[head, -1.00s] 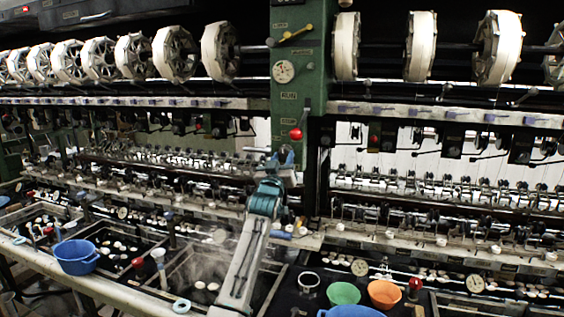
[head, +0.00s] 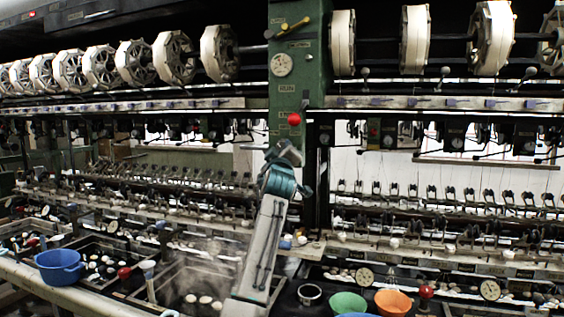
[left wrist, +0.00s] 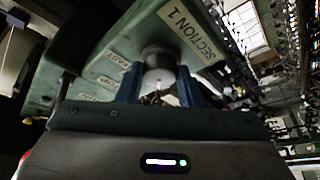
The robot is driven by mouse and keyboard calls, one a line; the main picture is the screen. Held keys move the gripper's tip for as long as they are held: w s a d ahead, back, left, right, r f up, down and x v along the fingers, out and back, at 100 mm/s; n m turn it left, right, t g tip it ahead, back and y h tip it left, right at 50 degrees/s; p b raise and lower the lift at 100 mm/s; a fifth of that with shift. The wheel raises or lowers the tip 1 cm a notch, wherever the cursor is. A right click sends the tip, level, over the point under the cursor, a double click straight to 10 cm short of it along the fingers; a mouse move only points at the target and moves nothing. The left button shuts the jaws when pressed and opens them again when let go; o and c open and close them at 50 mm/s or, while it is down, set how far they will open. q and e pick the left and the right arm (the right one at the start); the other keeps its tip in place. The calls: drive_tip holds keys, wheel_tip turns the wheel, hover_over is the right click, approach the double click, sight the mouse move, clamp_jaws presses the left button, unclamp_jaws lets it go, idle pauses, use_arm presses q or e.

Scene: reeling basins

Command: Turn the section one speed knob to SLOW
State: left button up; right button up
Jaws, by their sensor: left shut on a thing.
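In the left wrist view, a round grey knob (left wrist: 158,58) sticks out of a green panel (left wrist: 105,62) beside a label reading SECTION 1 (left wrist: 190,28). My left gripper (left wrist: 160,84) has its two blue fingers shut on the knob, one on each side. The knob's pointing direction cannot be made out, and no SLOW mark is readable. In the head view, my left gripper (head: 285,150) is at the lower part of the green post (head: 298,90), below a red ball handle (head: 293,119). The knob is hidden there. My right gripper is not in view.
White reels (head: 174,58) line the top. Steam rises near my arm.

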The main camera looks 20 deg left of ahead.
use_arm(q)
drive_tip(key=shift+n, duration=0.3)
idle(0.4)
drive_tip(key=o, duration=0.9)
drive_tip(key=shift+o, duration=0.3)
